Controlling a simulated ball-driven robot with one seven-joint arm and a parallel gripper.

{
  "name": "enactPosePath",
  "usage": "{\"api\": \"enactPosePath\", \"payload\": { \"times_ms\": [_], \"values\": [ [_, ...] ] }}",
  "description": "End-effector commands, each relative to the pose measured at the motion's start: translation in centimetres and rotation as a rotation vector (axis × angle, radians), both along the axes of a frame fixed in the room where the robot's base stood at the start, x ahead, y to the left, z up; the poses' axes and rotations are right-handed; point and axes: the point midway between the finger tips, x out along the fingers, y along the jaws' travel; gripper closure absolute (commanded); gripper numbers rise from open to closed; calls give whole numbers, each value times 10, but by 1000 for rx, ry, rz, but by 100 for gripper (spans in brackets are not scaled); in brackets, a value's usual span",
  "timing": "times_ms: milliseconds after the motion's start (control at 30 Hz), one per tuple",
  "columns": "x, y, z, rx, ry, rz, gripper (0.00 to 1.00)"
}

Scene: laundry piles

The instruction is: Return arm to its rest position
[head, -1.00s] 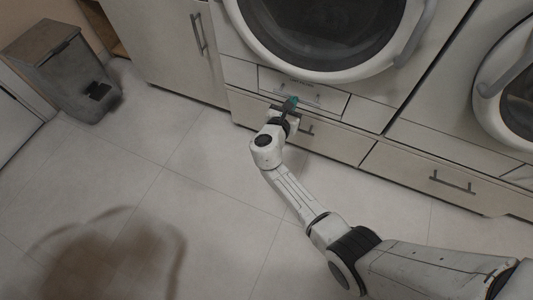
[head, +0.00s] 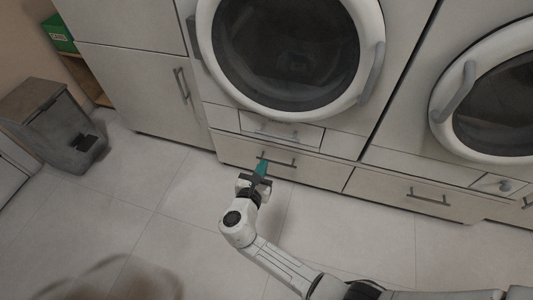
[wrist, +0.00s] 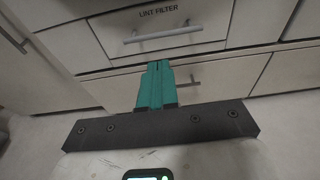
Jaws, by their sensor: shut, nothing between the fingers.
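My arm reaches forward from the lower right in the head view. My gripper (head: 261,169) has teal fingers and is in front of the lower drawer (head: 310,170) under the left washing machine. In the wrist view my gripper (wrist: 157,84) has its two teal fingers pressed together with nothing between them. The fingers point at the drawer fronts, and the drawer marked "LINT FILTER" (wrist: 190,32) is above them. I cannot tell the exact gap between the fingertips and the drawer front.
Two front-loading machines, left (head: 285,55) and right (head: 500,100), stand in a row of cabinets with closed doors. A grey bin (head: 55,125) stands at the left by the wall. A green box (head: 58,35) sits on a shelf. The tiled floor (head: 130,200) is clear.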

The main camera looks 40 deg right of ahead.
Motion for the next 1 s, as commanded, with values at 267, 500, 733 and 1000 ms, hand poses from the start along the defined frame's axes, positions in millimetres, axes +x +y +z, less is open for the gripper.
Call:
{"api": "enactPosePath", "payload": {
  "times_ms": [267,500,733,1000],
  "values": [
    [-8,11,2,0,1,1,100],
    [-11,7,2,15,-9,-15,100],
    [-76,-47,-2,388,-255,-351,100],
    [-186,-73,-16,964,-635,-960,100]
  ]
}}
